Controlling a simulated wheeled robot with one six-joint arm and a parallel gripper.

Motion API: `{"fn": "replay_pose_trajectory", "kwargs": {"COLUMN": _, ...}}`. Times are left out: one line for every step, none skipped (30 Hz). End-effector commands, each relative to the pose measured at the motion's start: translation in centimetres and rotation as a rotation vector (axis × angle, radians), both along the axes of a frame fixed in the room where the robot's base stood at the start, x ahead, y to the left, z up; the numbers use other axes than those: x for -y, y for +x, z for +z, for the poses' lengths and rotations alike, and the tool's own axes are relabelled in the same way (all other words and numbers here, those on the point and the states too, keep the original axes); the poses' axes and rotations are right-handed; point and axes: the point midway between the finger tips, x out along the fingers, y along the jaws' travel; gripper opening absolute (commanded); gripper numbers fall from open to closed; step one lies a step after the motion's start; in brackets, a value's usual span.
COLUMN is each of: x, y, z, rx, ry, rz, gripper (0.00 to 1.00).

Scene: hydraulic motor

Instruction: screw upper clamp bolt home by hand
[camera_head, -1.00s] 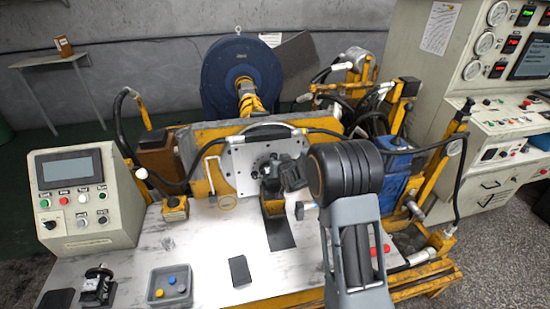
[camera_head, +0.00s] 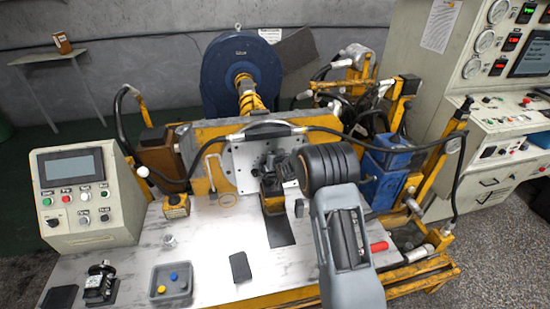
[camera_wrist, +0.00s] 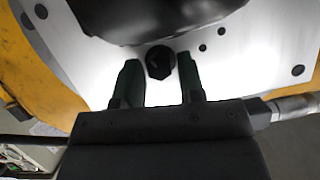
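In the wrist view a black hex-headed bolt (camera_wrist: 160,62) stands at the pale mounting plate (camera_wrist: 95,62), just under a large dark rounded body. My gripper (camera_wrist: 159,76) is open, with one green-padded finger on each side of the bolt head. A narrow gap shows on each side, so the fingers do not clearly touch it. How far the bolt sits in its hole cannot be told. In the head view the upright mounting plate (camera_head: 243,172) shows behind dark parts; the bolt cannot be made out, and the fingers cannot be made out there.
A control box (camera_head: 85,195) stands on the left of the bench (camera_head: 215,265). A grey tray (camera_head: 171,285) with small coloured parts and a black block (camera_head: 240,267) lie in front. A black hose (camera_head: 375,142) arches past my arm. A blue unit (camera_head: 385,170) stands right of the plate.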

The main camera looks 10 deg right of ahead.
Motion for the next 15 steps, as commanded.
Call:
{"fn": "replay_pose_trajectory", "kwargs": {"x": 0.0, "y": -0.01, "z": 0.01, "rx": 0.0, "ry": 0.0, "rz": 0.0, "gripper": 0.31}}
{"fn": "replay_pose_trajectory", "kwargs": {"x": 0.0, "y": -0.01, "z": 0.01, "rx": 0.0, "ry": 0.0, "rz": 0.0, "gripper": 0.28}}
{"fn": "replay_pose_trajectory", "kwargs": {"x": 0.0, "y": -0.01, "z": 0.01, "rx": 0.0, "ry": 0.0, "rz": 0.0, "gripper": 0.25}}
{"fn": "replay_pose_trajectory", "kwargs": {"x": 0.0, "y": -0.01, "z": 0.01, "rx": 0.0, "ry": 0.0, "rz": 0.0, "gripper": 0.22}}
{"fn": "replay_pose_trajectory", "kwargs": {"x": 0.0, "y": -0.01, "z": 0.01, "rx": 0.0, "ry": 0.0, "rz": 0.0, "gripper": 0.19}}
{"fn": "replay_pose_trajectory", "kwargs": {"x": 0.0, "y": -0.01, "z": 0.02, "rx": 0.0, "ry": 0.0, "rz": 0.0, "gripper": 0.15}}
{"fn": "replay_pose_trajectory", "kwargs": {"x": 0.0, "y": -0.01, "z": 0.02, "rx": 0.0, "ry": 0.0, "rz": 0.0, "gripper": 0.12}}
{"fn": "replay_pose_trajectory", "kwargs": {"x": 0.0, "y": -0.01, "z": 0.02, "rx": 0.0, "ry": 0.0, "rz": 0.0, "gripper": 0.09}}
{"fn": "replay_pose_trajectory", "kwargs": {"x": 0.0, "y": -0.01, "z": 0.02, "rx": 0.0, "ry": 0.0, "rz": 0.0, "gripper": 0.05}}
{"fn": "replay_pose_trajectory", "kwargs": {"x": 0.0, "y": -0.01, "z": 0.02, "rx": 0.0, "ry": 0.0, "rz": 0.0, "gripper": 0.03}}
{"fn": "replay_pose_trajectory", "kwargs": {"x": 0.0, "y": -0.01, "z": 0.02, "rx": 0.0, "ry": 0.0, "rz": 0.0, "gripper": 0.0}}
{"fn": "replay_pose_trajectory", "kwargs": {"x": 0.0, "y": -0.01, "z": 0.02, "rx": 0.0, "ry": 0.0, "rz": 0.0, "gripper": 0.0}}
{"fn": "replay_pose_trajectory", "kwargs": {"x": 0.01, "y": -0.01, "z": 0.0, "rx": 0.0, "ry": 0.002, "rz": 0.0, "gripper": 0.0}}
{"fn": "replay_pose_trajectory", "kwargs": {"x": 0.03, "y": -0.01, "z": -0.01, "rx": 0.001, "ry": 0.006, "rz": -0.001, "gripper": 0.0}}
{"fn": "replay_pose_trajectory", "kwargs": {"x": 0.06, "y": 0.0, "z": -0.04, "rx": 0.001, "ry": 0.018, "rz": 0.0, "gripper": 0.0}}
